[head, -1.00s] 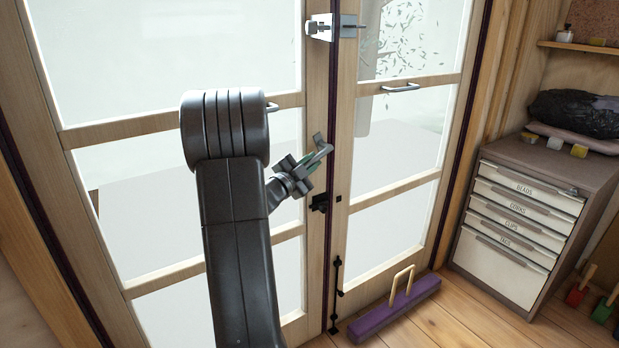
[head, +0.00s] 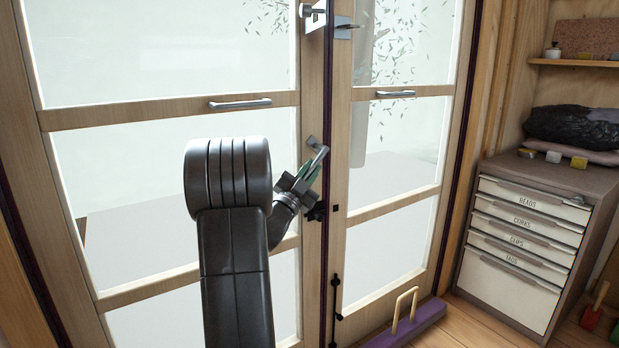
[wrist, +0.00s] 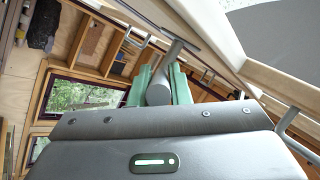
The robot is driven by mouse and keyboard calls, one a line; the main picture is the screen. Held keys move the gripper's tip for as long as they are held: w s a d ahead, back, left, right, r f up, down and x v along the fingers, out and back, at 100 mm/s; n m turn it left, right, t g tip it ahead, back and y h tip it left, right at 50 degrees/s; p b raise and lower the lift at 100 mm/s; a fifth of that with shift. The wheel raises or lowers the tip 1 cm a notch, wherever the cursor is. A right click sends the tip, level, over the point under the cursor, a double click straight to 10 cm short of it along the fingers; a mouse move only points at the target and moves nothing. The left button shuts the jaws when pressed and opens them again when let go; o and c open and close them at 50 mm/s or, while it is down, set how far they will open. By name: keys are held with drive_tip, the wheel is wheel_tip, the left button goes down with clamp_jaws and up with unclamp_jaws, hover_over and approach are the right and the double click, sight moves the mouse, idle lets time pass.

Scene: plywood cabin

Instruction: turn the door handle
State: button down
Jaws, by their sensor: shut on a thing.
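The door handle (head: 317,158) is a grey metal lever on the inner edge of the left glazed door leaf (head: 313,250). The lever slants down to the left from its mount. My gripper (head: 306,175) is at the lever's lower end, just left of the door's edge. In the wrist view the green fingers of my gripper (wrist: 158,88) are shut around the grey lever of the door handle (wrist: 176,52). Part of the lever is hidden between the fingers. The two door leaves appear closed against each other.
Metal pull bars (head: 240,103) cross both leaves. A dark latch (head: 316,212) sits below my gripper, and a bolt (head: 336,300) is lower down. A purple block with a pale loop (head: 415,325) lies by the right leaf. A drawer cabinet (head: 530,240) stands at right.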

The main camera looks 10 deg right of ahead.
drive_tip(key=shift+f, duration=0.1)
idle(0.3)
drive_tip(key=c, duration=1.4)
unclamp_jaws()
drive_tip(key=shift+o, duration=0.2)
drive_tip(key=p+v, duration=0.1)
drive_tip(key=v, duration=1.3)
drive_tip(key=shift+d, duration=0.1)
drive_tip(key=x, duration=1.4)
drive_tip(key=shift+b, duration=0.35)
